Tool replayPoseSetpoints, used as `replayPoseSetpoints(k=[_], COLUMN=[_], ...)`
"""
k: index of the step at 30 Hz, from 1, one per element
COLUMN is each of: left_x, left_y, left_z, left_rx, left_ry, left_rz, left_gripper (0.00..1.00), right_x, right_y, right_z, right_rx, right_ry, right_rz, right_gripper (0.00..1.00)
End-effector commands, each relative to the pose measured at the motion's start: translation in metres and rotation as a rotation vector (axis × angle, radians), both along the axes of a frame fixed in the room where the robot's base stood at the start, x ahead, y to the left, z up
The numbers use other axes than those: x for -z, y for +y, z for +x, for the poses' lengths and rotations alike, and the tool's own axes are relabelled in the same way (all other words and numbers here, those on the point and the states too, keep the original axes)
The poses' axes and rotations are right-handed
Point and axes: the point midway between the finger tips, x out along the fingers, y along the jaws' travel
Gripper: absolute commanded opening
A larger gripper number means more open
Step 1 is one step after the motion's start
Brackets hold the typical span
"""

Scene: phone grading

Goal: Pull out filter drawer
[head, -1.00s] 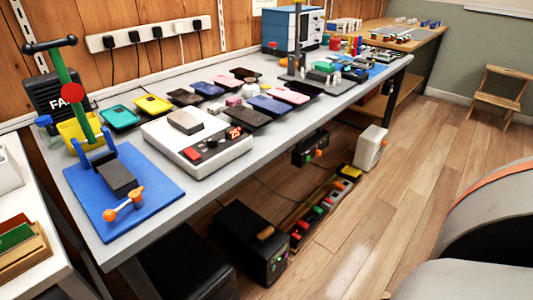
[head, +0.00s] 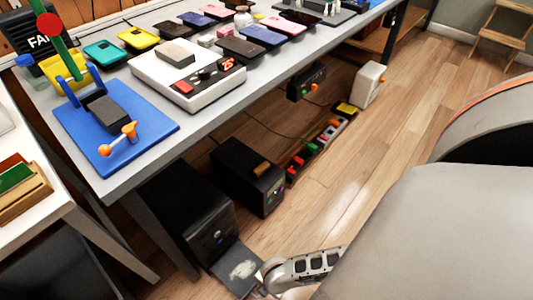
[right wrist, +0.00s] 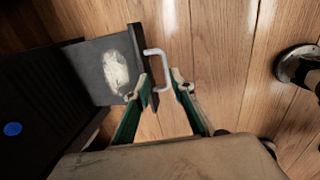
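The filter drawer (head: 238,268) sticks out from the low front of a black box (head: 185,215) under the bench, with a pale dusty patch on it. In the right wrist view the drawer (right wrist: 88,70) has a grey U-shaped handle (right wrist: 166,66) on its front edge. My right gripper (right wrist: 162,82) is open there, its green-sided fingers spread on either side of the handle's near end; I cannot tell whether they touch it. In the head view my right gripper (head: 262,283) is at the drawer's outer end, partly cut off. My left gripper is not in view.
A smaller black box (head: 245,178) and a power strip (head: 320,140) lie on the floor beyond. The grey bench (head: 215,115) with a blue mat (head: 75,125) and phones stands above. Wooden floor (head: 375,135) is clear to the right.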

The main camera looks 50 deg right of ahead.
Motion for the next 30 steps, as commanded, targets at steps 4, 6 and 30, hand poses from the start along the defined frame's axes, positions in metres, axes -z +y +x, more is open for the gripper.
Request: replayPoseSetpoints(k=[4, 6, 30], left_x=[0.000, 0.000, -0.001], left_y=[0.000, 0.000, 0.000], left_z=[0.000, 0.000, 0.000], left_rx=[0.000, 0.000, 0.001], left_ry=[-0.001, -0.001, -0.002], left_rz=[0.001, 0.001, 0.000], left_gripper=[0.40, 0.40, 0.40], right_x=[-0.022, -0.031, -0.056], right_y=[0.000, -0.001, -0.002], right_z=[-0.001, -0.001, -0.002], right_rx=[0.001, 0.000, 0.001], right_ry=[-0.001, 0.000, 0.003], right_rz=[0.001, 0.000, -0.003], right_gripper=[0.23, 0.23, 0.23])
